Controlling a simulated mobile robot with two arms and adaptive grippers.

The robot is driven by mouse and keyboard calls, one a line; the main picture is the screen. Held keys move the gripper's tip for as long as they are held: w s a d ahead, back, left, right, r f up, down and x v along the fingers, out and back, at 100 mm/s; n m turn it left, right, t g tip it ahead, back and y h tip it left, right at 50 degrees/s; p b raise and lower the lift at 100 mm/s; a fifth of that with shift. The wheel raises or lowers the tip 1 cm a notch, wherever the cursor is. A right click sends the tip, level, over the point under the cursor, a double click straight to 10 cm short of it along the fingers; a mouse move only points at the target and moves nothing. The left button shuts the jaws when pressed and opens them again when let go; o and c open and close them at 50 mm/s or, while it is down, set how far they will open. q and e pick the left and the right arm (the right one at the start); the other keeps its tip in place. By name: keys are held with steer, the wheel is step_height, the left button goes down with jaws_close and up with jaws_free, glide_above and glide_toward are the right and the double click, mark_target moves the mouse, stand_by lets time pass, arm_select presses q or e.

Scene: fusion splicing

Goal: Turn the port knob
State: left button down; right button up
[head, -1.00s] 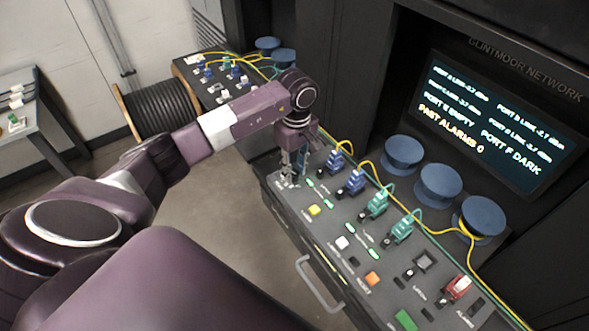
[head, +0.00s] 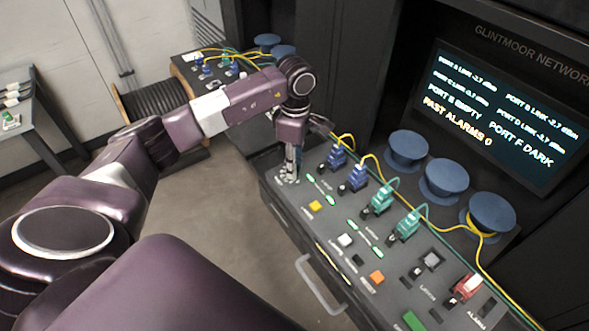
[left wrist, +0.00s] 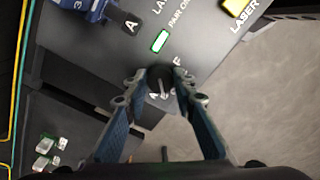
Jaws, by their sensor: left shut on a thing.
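The port knob (left wrist: 160,80) is a small dark round knob at the left end of the sloped grey panel, with the letters A and F legible near it in the left wrist view. My left gripper (left wrist: 162,75) points down onto it, with its two blue-grey fingers shut on either side of it. In the head view my left gripper (head: 289,172) stands over the same panel corner and mostly hides the knob. The knob's pointer direction is hard to make out. My right gripper is not in view.
The grey panel (head: 330,222) carries blue plugs (head: 356,178), teal plugs (head: 380,200), a yellow button (head: 315,206) and green lights. Yellow and teal cables loop behind them near blue spools (head: 445,180). A screen (head: 490,120) reads port E empty, port F dark and past alarms 0.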

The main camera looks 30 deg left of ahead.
arm_select(q)
steer(key=n+b, duration=0.1)
steer(key=n, duration=0.2)
steer(key=shift+w+b, duration=0.1)
steer(key=shift+b, duration=0.2)
steer(key=shift+n+b, duration=0.4)
steer(key=shift+n, duration=0.9)
steer(key=shift+r, duration=0.1)
steer(key=c, duration=1.6)
jaws_free()
step_height(320, 180, up, 12)
steer(key=shift+a, duration=0.15)
